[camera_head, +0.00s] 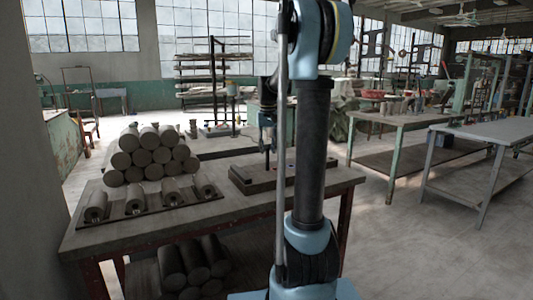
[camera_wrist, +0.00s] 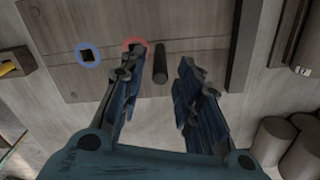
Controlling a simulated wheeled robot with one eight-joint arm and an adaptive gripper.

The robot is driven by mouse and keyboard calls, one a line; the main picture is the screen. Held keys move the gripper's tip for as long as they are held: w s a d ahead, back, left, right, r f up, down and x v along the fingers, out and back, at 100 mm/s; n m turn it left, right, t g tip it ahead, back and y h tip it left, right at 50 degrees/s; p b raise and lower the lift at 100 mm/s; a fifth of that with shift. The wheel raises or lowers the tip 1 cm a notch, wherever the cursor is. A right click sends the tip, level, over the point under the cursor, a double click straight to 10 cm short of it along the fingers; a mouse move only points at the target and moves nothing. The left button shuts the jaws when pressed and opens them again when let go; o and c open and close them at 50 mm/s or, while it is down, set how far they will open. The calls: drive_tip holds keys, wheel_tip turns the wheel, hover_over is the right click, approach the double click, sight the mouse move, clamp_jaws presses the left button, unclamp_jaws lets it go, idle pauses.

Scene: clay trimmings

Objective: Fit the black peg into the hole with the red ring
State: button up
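The black peg (camera_wrist: 160,64) shows in the wrist view between the two fingers of my gripper (camera_wrist: 160,58), with a gap on each side. My gripper is open. The red ring (camera_wrist: 134,42) is on the wooden board (camera_wrist: 190,20), left of the peg and partly covered by the left finger; its hole is hidden. A blue ring (camera_wrist: 77,54) around a dark square hole lies further left. In the head view my gripper (camera_head: 267,148) points down over the board (camera_head: 240,183), with a thin dark upright shape below it. I cannot tell whether the peg stands in a hole.
The workbench (camera_head: 205,228) carries a stack of grey clay cylinders (camera_head: 143,157) at the left. A rack (camera_head: 150,207) with several cylinders lies in front of it. More cylinders (camera_wrist: 275,138) show at the wrist view's right edge. A yellow-marked wooden block (camera_wrist: 14,62) is at its left edge.

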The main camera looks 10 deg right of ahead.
wheel_tip(320, 180, up, 10)
idle(0.4)
drive_tip(key=s+f, duration=0.9)
drive_tip(key=s, duration=0.5)
drive_tip(key=s+f+t, duration=0.1)
drive_tip(key=s+f, duration=0.7)
drive_tip(key=s, duration=0.6)
drive_tip(key=shift+s+d+f+t, duration=0.2)
drive_tip(key=shift+f+t, duration=0.1)
drive_tip(key=shift+f, duration=0.1)
drive_tip(key=shift+o, duration=0.7)
drive_tip(key=s+f, duration=0.7)
drive_tip(key=f, duration=0.2)
drive_tip(key=shift+a+f+t, duration=0.15)
drive_tip(key=shift+f+t, duration=0.15)
drive_tip(key=w+r+m+g, duration=0.2)
drive_tip(key=w+r+m, duration=1)
drive_tip(key=w+r, duration=2.25)
drive_tip(key=f, duration=0.4)
drive_tip(key=w+f, duration=0.1)
drive_tip(key=f, duration=0.8)
drive_tip(key=shift+w+a+f, duration=0.1)
drive_tip(key=shift+w+f, duration=0.05)
drive_tip(key=shift+w, duration=0.05)
drive_tip(key=shift+s+f, duration=0.2)
drive_tip(key=shift+f, duration=2.6)
